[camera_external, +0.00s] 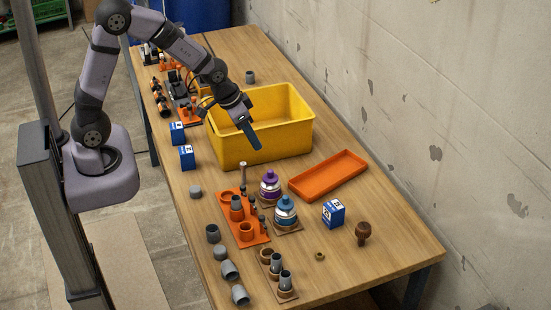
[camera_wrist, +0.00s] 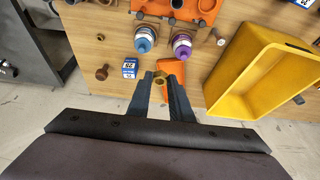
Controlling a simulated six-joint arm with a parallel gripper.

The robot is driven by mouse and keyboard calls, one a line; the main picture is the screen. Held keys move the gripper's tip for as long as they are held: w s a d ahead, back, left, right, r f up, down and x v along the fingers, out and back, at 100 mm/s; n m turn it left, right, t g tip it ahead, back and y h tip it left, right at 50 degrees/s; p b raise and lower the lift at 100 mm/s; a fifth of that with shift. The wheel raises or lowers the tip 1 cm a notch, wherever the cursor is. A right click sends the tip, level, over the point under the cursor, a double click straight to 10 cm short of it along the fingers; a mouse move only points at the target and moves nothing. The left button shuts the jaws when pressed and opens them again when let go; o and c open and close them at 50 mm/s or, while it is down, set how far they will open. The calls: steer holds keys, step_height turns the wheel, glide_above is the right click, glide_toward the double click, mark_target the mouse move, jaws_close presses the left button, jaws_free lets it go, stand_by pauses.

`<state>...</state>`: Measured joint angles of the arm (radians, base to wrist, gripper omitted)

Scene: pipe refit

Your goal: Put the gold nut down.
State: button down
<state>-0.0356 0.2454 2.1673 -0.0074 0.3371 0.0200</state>
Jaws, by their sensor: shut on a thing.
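My gripper (camera_wrist: 160,78) is shut on a gold nut (camera_wrist: 160,82), held between the fingertips in the wrist view. In the external view my gripper (camera_external: 256,146) is in the air in front of the yellow bin (camera_external: 275,155), pointing down; the held nut cannot be made out there. Behind the nut in the wrist view is the orange tray (camera_wrist: 177,68), partly hidden by the fingers. In the external view this empty tray (camera_external: 328,177) lies right of the bin. Another small gold-brown ring (camera_external: 320,256) lies on the table near the front; it may also be a nut.
Purple-capped (camera_external: 270,186) and blue-capped (camera_external: 285,212) bottles stand near the orange fixture (camera_external: 240,220). A blue box (camera_external: 333,213) and a brown knob-like part (camera_external: 363,233) stand at right. Grey pipe pieces line the left edge. Bare wood (camera_external: 385,257) is at the front right.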

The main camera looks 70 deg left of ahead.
steer(key=w+a+f+n+b, duration=0.1)
steer(key=w+a+f+b, duration=0.35)
steer(key=w+a, duration=0.4)
steer(key=w+a+f+n+b, duration=0.1)
steer(key=w+a+f+b, duration=0.2)
steer(key=w+a+b, duration=0.35)
steer(key=a+f+b, duration=0.3)
steer(key=a+f, duration=0.2)
steer(key=a, duration=0.5)
steer(key=a+f+y+b, duration=0.1)
steer(key=a+f+b, duration=0.2)
steer(key=a, duration=0.8)
step_height(320, 180, down, 2)
steer(key=shift+n+b, duration=0.3)
steer(key=shift+n, duration=0.1)
steer(key=shift+s+a+f+p, duration=0.1)
steer(key=shift+f+p, duration=0.35)
steer(key=shift+f, duration=4.5)
